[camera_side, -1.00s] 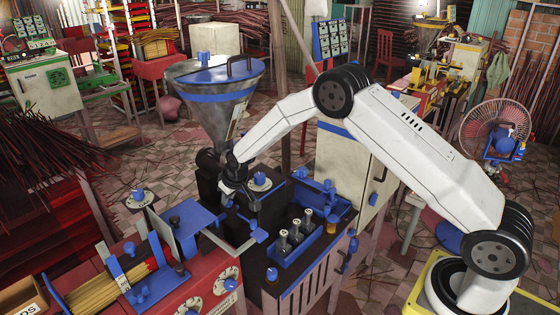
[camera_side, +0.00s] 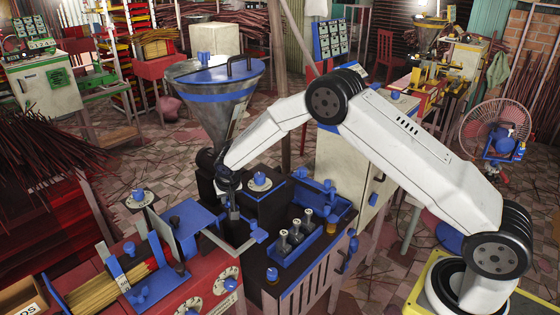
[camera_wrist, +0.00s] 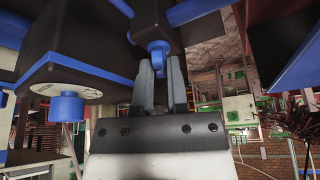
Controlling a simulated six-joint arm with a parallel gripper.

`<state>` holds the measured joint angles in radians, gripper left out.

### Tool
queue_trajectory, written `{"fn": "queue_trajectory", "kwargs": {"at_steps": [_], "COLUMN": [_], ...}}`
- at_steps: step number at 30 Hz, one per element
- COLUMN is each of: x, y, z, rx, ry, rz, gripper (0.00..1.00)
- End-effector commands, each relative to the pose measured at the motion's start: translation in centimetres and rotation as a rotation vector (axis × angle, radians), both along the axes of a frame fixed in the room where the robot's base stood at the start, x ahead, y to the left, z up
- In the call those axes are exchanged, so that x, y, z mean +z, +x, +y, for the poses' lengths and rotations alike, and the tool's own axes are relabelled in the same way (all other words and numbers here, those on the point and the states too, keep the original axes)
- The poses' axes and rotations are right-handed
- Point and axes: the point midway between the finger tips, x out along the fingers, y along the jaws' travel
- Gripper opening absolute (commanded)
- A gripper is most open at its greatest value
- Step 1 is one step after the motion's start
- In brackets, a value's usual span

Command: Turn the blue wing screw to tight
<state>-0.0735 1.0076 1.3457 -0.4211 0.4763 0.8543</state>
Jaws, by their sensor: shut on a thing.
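The blue wing screw (camera_wrist: 158,46) shows in the wrist view between my fingertips, below a dark block. My gripper (camera_wrist: 161,66) is shut on it, one grey finger on each side. In the side view my gripper (camera_side: 234,213) points down beside the black machine body, under the hopper. The screw cannot be made out there behind my wrist and fingers. How tight it sits cannot be told.
The steel hopper (camera_side: 214,97) with a blue lid stands just behind my wrist. A blue knob on a round dial (camera_side: 260,181) is close on the right. Blue plates (camera_side: 189,222) lie to the left.

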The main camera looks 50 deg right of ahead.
Motion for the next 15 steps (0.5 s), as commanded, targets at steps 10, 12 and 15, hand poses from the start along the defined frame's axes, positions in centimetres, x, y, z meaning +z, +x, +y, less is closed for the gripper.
{"fn": "queue_trajectory", "kwargs": {"at_steps": [10,12,15], "x": [-0.2,-0.23,-0.2], "y": [-0.12,-0.12,-0.07], "z": [0.16,0.2,0.26], "rx": [-0.226,-0.279,-0.362], "ry": [-0.002,-0.001,-0.002], "rz": [0.006,0.007,0.006], "gripper": [0.0,0.0,0.0]}}
